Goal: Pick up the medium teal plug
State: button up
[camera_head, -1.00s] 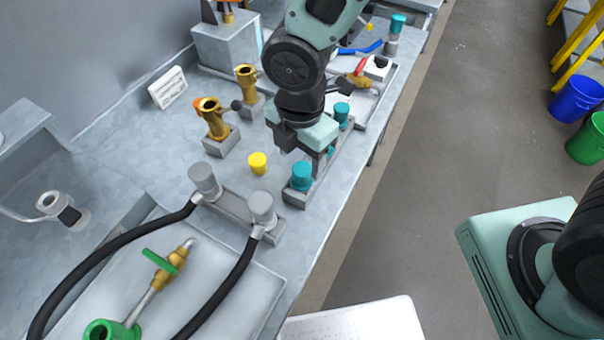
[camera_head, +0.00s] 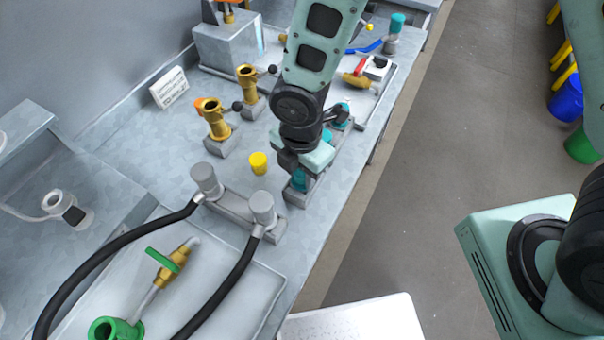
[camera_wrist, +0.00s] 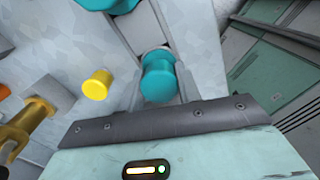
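A teal plug (camera_head: 299,183) stands at the near end of a grey rack (camera_head: 296,200). It also shows in the wrist view (camera_wrist: 158,80), just beyond the edge of the gripper body. My gripper (camera_head: 302,178) is down over this plug, with its fingers on either side; it looks open, and contact is not clear. The gripper hides much of the plug and the middle of the rack. Another teal plug (camera_head: 341,113) stands at the rack's far end, partly behind my wrist. A large teal top (camera_wrist: 105,3) is cut off by the wrist view's upper edge.
A yellow plug (camera_head: 258,163) stands left of the rack, and it shows in the wrist view (camera_wrist: 97,84). Brass valves (camera_head: 216,125) stand behind it. A grey two-post holder (camera_head: 234,208) with black hoses is close in front. The table edge is on the right.

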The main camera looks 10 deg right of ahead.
jog(key=shift+c, duration=1.1)
notch_tip(320, 180, up, 10)
jog(key=shift+r, duration=0.1)
